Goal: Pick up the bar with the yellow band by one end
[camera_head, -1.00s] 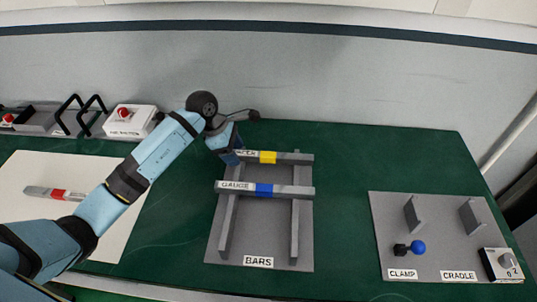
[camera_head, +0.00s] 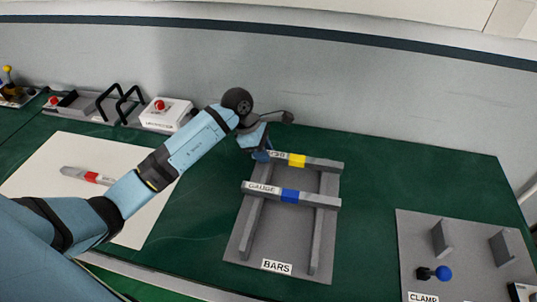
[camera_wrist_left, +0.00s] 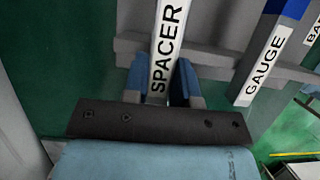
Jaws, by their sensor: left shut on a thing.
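The bar with the yellow band (camera_head: 297,160) lies across the two rails at the back of the rack labelled BARS. Its left end carries a label that reads SPACER in the left wrist view (camera_wrist_left: 167,45). My left gripper (camera_head: 262,154) is at that left end; in the left wrist view its blue fingers (camera_wrist_left: 163,85) stand on both sides of the bar, shut on it. The bar appears to be still at rail height. The finger contact is partly hidden in the head view. My right gripper is not in view.
The GAUGE bar with a blue band (camera_head: 290,196) lies parallel, in front, on the same rack (camera_head: 285,245). A clamp and cradle plate (camera_head: 460,255) stands at right.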

